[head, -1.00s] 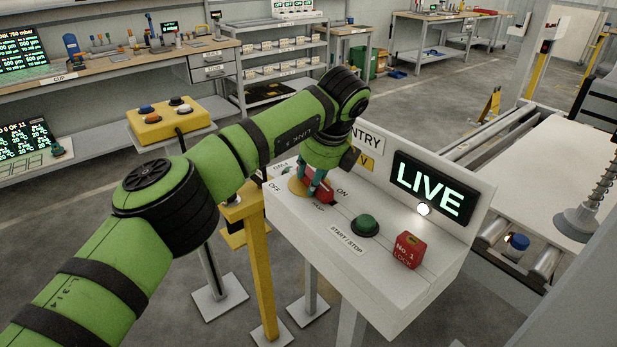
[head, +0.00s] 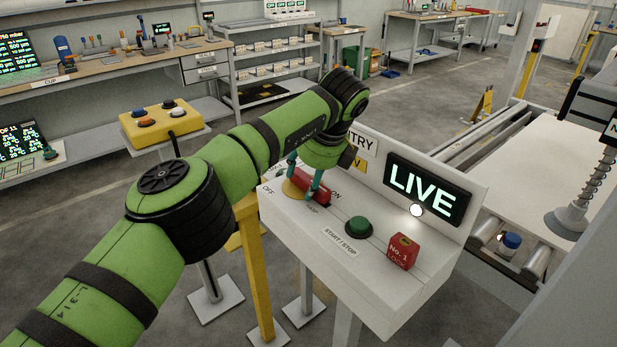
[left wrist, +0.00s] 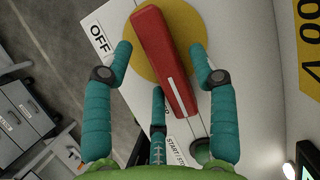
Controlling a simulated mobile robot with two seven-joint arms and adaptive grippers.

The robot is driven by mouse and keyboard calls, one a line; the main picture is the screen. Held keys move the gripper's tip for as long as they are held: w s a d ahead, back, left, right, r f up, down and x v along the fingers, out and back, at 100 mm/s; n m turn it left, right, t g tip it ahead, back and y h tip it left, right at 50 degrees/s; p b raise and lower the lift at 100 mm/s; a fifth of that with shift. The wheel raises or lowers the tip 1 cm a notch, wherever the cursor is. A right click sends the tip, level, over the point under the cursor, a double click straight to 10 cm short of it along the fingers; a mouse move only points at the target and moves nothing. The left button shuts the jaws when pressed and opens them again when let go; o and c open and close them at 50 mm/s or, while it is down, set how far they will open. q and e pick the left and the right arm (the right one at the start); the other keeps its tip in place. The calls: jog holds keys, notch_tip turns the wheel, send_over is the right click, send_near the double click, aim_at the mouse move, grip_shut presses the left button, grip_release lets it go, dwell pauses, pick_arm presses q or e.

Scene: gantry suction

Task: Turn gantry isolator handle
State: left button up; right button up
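The red isolator handle (head: 312,186) sits on a yellow disc (head: 291,189) at the left end of a white control console. Its lower-right end is beside the ON label; the OFF label is to the left. In the left wrist view the handle (left wrist: 165,60) is a long red bar with a white stripe near its lower end. My left gripper (head: 304,178) is over the handle, with teal fingers. In the left wrist view the gripper (left wrist: 160,50) is open, one fingertip each side of the bar with gaps, and a third finger below. My right gripper is out of view.
The console (head: 378,290) also carries a green START/STOP button (head: 358,227), a red lock block (head: 403,252) and a lit LIVE sign (head: 425,190). A yellow button box (head: 160,122) stands to the left. A roller line with a white sheet (head: 525,160) lies right.

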pick_arm(q)
jog(key=shift+d, duration=0.1)
jog(key=shift+r, duration=0.1)
jog(key=v, duration=1.1)
jog(key=shift+s+r, duration=0.15)
jog(key=shift+r, duration=0.15)
